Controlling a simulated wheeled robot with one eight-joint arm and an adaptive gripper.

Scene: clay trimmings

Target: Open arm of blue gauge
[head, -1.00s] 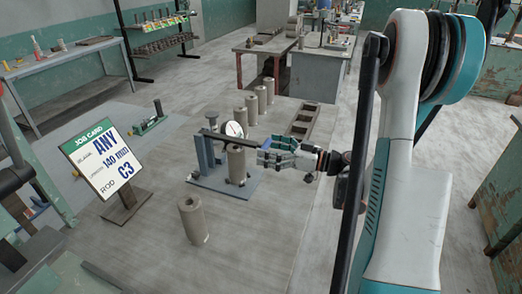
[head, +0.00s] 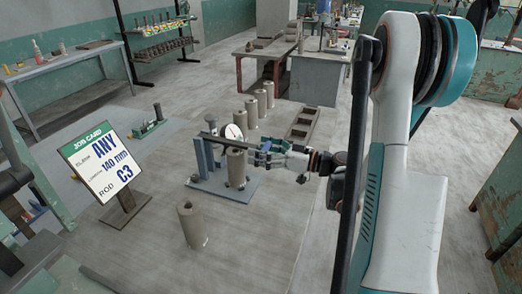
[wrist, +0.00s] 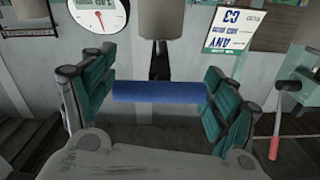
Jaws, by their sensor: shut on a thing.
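The blue gauge (head: 203,159) has a blue-grey post and base plate (head: 242,192), with a white dial (head: 233,132) at the back. Its dark arm (head: 221,143) reaches from the post across the top of a clay cylinder (head: 236,168) standing on the plate. The arm looks lowered, close to level. My gripper (head: 262,153) is at the arm's right end. In the wrist view, the blue handle bar (wrist: 160,92) lies between my green fingers, which are shut on it. The dial (wrist: 97,14) and the cylinder (wrist: 162,18) also show there, upside down.
A loose clay cylinder (head: 192,225) stands in front of the gauge. Several more cylinders (head: 251,113) stand in a row behind it, beside a dark slotted tray (head: 303,127). A job card (head: 101,160) stands at the left, reading ANY, 140 mm, C3.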

